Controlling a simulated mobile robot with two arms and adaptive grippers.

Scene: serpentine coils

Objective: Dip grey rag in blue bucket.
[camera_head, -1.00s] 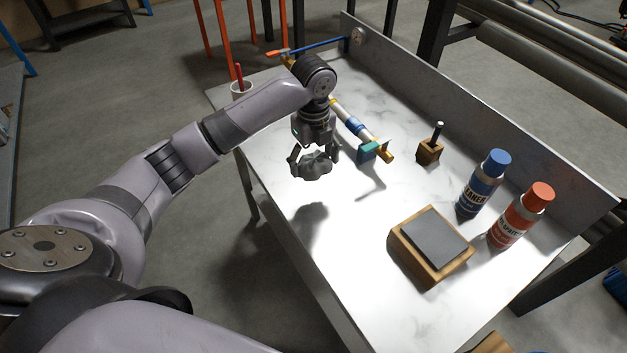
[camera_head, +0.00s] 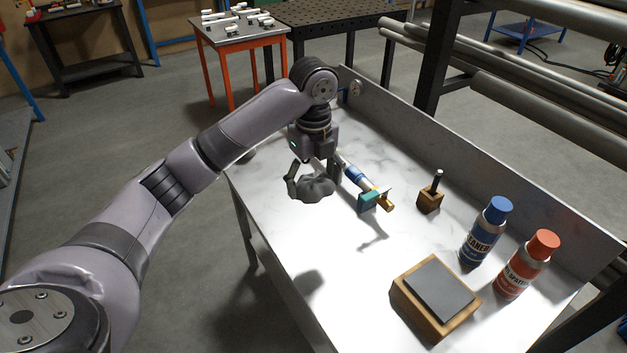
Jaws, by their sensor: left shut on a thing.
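My left gripper (camera_head: 313,177) is shut on a crumpled grey rag (camera_head: 312,188). It holds the rag above the white marble-topped table (camera_head: 335,255), with a shadow on the surface below. No blue bucket shows in the head view. My right gripper is not in view.
A brass and blue tool on a teal stand (camera_head: 368,201) lies just right of the rag. A small wooden block with a black-handled piece (camera_head: 430,199), a blue-capped bottle (camera_head: 484,234), a red-capped bottle (camera_head: 528,266) and a grey stone in a wooden holder (camera_head: 436,297) stand farther right. An orange-legged table (camera_head: 238,38) is behind.

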